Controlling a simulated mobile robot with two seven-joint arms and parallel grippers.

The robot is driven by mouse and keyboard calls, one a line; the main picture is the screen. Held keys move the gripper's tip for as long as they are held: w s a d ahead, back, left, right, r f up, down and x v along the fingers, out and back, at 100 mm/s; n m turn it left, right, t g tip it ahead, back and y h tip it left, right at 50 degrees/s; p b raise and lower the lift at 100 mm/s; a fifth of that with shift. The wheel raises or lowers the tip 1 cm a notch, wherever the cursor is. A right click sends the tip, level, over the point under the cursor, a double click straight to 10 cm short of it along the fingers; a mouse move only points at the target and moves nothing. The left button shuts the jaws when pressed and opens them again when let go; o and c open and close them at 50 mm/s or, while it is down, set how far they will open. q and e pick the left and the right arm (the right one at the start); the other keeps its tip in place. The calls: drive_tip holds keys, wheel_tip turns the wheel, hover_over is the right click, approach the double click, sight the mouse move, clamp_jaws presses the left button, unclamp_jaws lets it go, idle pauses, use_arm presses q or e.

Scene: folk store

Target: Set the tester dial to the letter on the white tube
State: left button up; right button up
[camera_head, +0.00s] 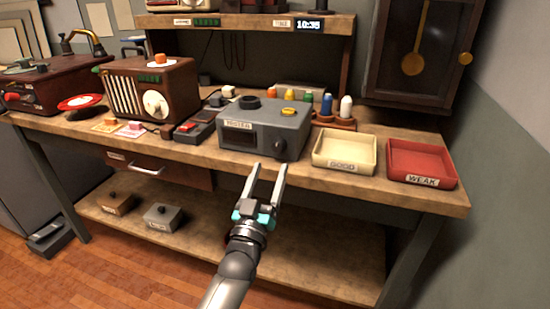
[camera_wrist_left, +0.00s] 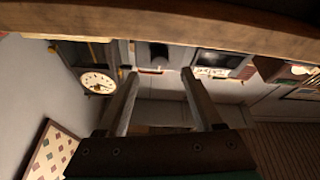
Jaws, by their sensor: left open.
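The grey tester (camera_head: 265,127) stands on the workbench, with a label on its upper front, a dark window at left and a dark dial (camera_head: 280,145) at right. The dial's setting is too small to read. The white tube (camera_head: 346,108) stands upright in a brown rack (camera_head: 335,122) behind the tester; no letter on it is readable. My left gripper (camera_head: 269,168) is open and empty, in front of and below the tester's dial, its fingers pointing toward the bench. The open fingers also show in the left wrist view (camera_wrist_left: 160,78). My right gripper is out of view.
A cream GOOD tray (camera_head: 345,165) and a red WEAK tray (camera_head: 430,179) sit right of the tester, both empty. A blue tube (camera_head: 326,103) stands beside the white one. A wooden radio (camera_head: 153,88) stands left. The bench's front edge lies just beyond my fingers.

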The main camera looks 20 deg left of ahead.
sight(277, 150)
use_arm(q)
drive_tip(key=x, duration=0.4)
drive_tip(key=shift+f+b, duration=0.1)
drive_tip(key=shift+b, duration=0.3)
drive_tip(key=shift+x, duration=0.9)
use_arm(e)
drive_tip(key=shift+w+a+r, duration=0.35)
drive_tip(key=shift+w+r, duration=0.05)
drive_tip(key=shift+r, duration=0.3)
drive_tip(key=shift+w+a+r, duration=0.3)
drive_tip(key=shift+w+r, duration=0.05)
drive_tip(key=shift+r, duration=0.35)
use_arm(q)
clamp_jaws()
